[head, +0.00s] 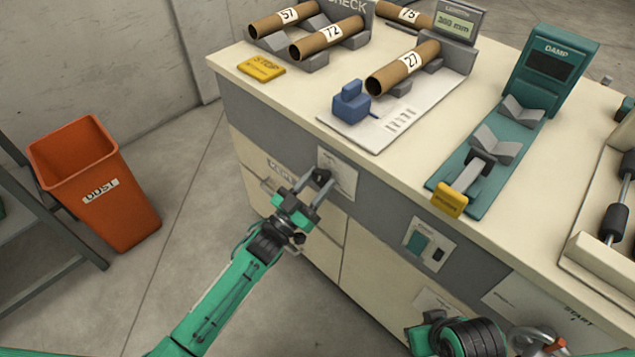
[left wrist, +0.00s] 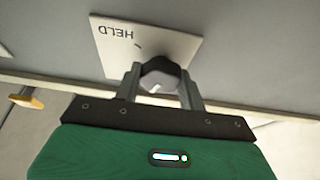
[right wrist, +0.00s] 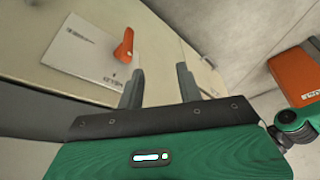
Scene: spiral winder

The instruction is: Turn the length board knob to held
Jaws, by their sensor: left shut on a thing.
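The dark length board knob (left wrist: 160,72) sticks out from a pale plate (left wrist: 120,40) on the cabinet front. The word HELD shows on this plate, with a short tick beside it. The knob has a small white mark on its face, on the side away from HELD. My left gripper (left wrist: 160,85) is shut on the knob, one finger on each side. In the head view my left gripper (head: 312,183) is at the plate (head: 340,170) below the length board (head: 385,125). My right gripper (right wrist: 158,82) is open and empty in the right wrist view.
The counter carries tube 27 (head: 402,68), a blue block (head: 350,101), a yellow STOP block (head: 261,68) and the green DAMP stand (head: 550,65). An orange DUST bin (head: 90,170) stands left. An orange handle (right wrist: 125,46) is near my right gripper.

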